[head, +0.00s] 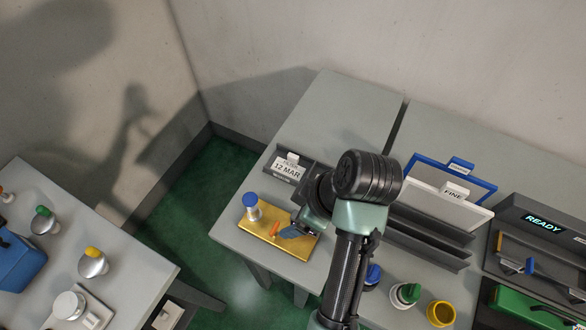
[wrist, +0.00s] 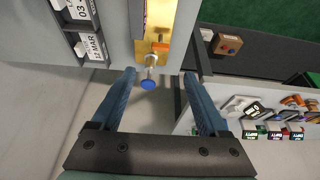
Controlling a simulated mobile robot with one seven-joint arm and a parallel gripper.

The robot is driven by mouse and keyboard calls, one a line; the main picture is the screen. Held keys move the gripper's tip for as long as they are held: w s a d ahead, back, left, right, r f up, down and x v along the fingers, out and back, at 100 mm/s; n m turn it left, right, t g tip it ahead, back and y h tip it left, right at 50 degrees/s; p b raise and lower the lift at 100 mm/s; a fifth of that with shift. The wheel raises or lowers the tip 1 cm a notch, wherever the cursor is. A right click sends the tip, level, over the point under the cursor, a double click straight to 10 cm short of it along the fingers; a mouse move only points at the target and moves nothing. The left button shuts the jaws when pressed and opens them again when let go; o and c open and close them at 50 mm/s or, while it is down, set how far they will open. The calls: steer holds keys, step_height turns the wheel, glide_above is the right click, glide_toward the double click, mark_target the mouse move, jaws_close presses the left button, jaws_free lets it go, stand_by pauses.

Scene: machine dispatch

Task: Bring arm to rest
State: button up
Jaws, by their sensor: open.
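My arm (head: 345,265) reaches up over the grey table (head: 340,110) in the head view. My gripper (head: 291,232) is low over the gold plate (head: 262,236), partly hidden by my own wrist. In the wrist view my gripper (wrist: 160,76) has its two blue fingers wide apart with nothing held. A blue-topped metal knob (head: 251,205) stands at the plate's left end. It also shows in the wrist view (wrist: 148,84), seen between the fingers; I cannot tell how far it is from them. An orange piece (head: 275,230) is on the plate beside the fingers.
A date holder (head: 287,168) reading 12 MAR is behind the plate. Grey slots with a blue-framed panel and a FINE panel (head: 453,195) stand right of my arm. A blue knob, a green knob (head: 406,293) and a yellow cup (head: 440,313) are near the front. Green floor separates the left table.

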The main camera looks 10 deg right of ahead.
steer(key=w+r+m+t+h+b, duration=0.15)
steer(key=w+r+t, duration=0.3)
steer(key=r, duration=0.45)
steer(key=w+r+m+t+h, duration=0.15)
steer(key=w+r+t, duration=0.3)
steer(key=r, duration=0.45)
steer(key=w+r+m+t+h, duration=0.1)
steer(key=w+r+m+t, duration=0.3)
steer(key=r, duration=0.4)
steer(key=s+a+r+m+t, duration=0.1)
steer(key=s+r+t, duration=0.3)
steer(key=r, duration=0.5)
steer(key=s+a+r+m+t+b, duration=0.1)
steer(key=s+r+t, duration=0.3)
steer(key=r, duration=0.6)
steer(key=s+a+r+m+t, duration=0.2)
steer(key=s+r+t, duration=0.1)
steer(key=r, duration=0.6)
steer(key=shift+s+a+r+t, duration=0.3)
steer(key=shift+s+a+t, duration=0.1)
steer(key=shift+s, duration=0.25)
steer(key=shift+f+b, duration=0.1)
steer(key=shift+b, duration=0.2)
